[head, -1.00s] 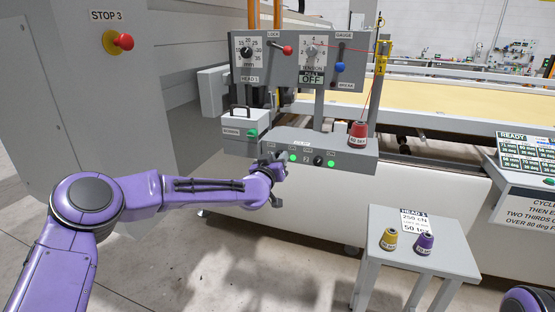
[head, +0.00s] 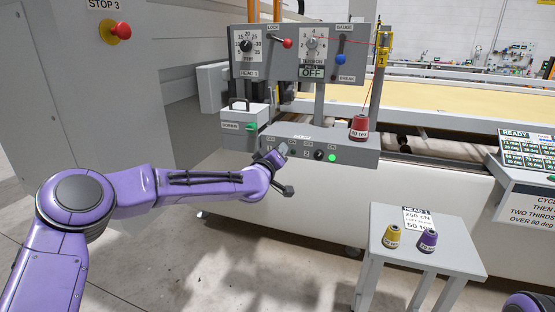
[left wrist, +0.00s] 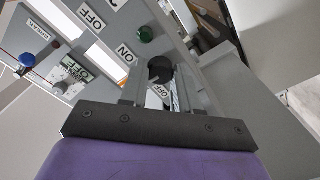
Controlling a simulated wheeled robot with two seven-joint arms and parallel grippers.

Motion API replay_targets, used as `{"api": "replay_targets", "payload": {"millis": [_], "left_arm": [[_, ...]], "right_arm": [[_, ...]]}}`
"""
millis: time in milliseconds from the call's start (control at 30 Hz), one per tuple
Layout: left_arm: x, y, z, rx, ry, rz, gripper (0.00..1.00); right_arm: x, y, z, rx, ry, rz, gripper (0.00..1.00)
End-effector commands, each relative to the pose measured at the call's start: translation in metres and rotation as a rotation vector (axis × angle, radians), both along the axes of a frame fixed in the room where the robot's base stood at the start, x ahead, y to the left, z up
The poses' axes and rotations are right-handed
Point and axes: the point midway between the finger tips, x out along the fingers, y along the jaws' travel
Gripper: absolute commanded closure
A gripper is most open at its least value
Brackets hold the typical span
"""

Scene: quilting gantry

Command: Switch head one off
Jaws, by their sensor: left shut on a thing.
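The grey switch box (head: 358,153) below the gauge panel carries two rotary switches. My left gripper (head: 274,158) is at its left end; in the left wrist view its fingers (left wrist: 158,88) are shut on a black knob (left wrist: 160,70), with ON and OFF labels around it. The lamp beside this knob (left wrist: 146,34) looks dark green, unlit. The second black knob (head: 318,155) stands free to the right, and its lamp (head: 332,157) glows bright green. The gripper partly hides the left end of the box. My right gripper is out of view.
A panel (head: 262,65) with dials and levers stands above, reading OFF. A red thread cone (head: 359,128) sits on the box's right end. A small table (head: 437,262) holds yellow (head: 392,236) and purple (head: 428,241) cones. A red stop button (head: 122,31) is at the upper left.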

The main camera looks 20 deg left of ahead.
Motion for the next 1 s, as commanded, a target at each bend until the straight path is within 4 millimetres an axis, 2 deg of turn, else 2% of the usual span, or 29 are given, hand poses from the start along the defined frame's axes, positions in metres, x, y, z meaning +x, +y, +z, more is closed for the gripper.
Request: {"api": "replay_targets", "payload": {"millis": [100,500,1000], "left_arm": [[0.0,0.001,-0.004,-0.11,0.003,0.001,1.0],[0.0,0.0,-0.002,-0.425,0.014,0.0,1.0],[0.0,0.0,-0.001,-0.578,0.02,0.001,1.0]], "right_arm": [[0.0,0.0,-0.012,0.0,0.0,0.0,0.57],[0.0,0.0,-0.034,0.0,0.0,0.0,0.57],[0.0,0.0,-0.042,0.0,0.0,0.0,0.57]]}}
